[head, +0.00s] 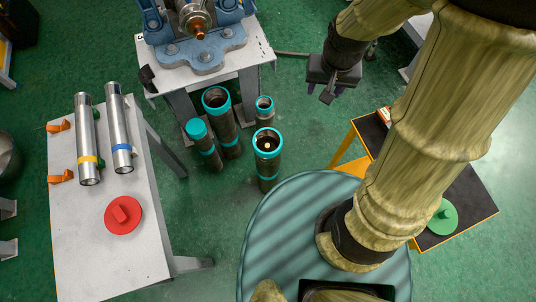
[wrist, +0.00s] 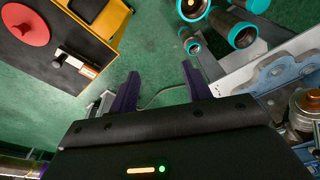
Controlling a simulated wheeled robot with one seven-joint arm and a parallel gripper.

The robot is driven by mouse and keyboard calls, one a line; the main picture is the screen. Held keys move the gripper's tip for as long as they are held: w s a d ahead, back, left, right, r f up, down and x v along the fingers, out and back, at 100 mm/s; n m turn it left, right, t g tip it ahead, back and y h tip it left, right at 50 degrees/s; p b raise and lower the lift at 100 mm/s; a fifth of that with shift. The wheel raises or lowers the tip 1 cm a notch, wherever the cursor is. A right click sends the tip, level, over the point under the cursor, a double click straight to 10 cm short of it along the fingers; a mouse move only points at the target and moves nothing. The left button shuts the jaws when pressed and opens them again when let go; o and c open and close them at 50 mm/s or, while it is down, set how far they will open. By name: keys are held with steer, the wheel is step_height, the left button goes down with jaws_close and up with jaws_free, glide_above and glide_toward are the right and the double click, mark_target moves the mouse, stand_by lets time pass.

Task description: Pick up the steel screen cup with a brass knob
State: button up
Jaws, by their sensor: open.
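A pipe standing on the floor with a teal collar (head: 267,134) has a small pale brass-like knob (head: 267,146) inside its dark mouth in the head view. This may be the knob of the steel screen cup; the cup's body is hidden or too small to tell. In the wrist view several teal-collared pipes stand at the top right, and I cannot tell the cup in them. My gripper (head: 329,92) is in the air above and right of the pipes, apart from them.
A vise (head: 200,35) stands on a grey table behind the pipes. A white table (head: 90,245) at left holds two steel tubes (head: 88,140) (head: 119,128) and a red disc (head: 123,215). A yellow-edged black cart (head: 480,195) at right holds a green disc (head: 442,217). Green floor lies between.

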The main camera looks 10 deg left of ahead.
steer(key=g+b, duration=0.2)
steer(key=b, duration=1.2)
glide_above(267, 145)
step_height(267, 145, down, 24)
steer(key=r, duration=0.1)
steer(key=shift+w+d+f, duration=0.1)
steer(key=shift+w+f, duration=0.1)
steer(key=shift+w, duration=0.2)
steer(key=shift+f, duration=0.15)
step_height(267, 145, down, 12)
steer(key=b, duration=0.3)
steer(key=shift+f, duration=0.1)
steer(key=f+b, duration=0.1)
steer(key=f, duration=0.1)
steer(key=s+f+b, duration=0.1)
steer(key=f, duration=0.1)
steer(key=shift+f, duration=0.15)
steer(key=shift+w+f, duration=0.1)
steer(key=shift+f, duration=0.3)
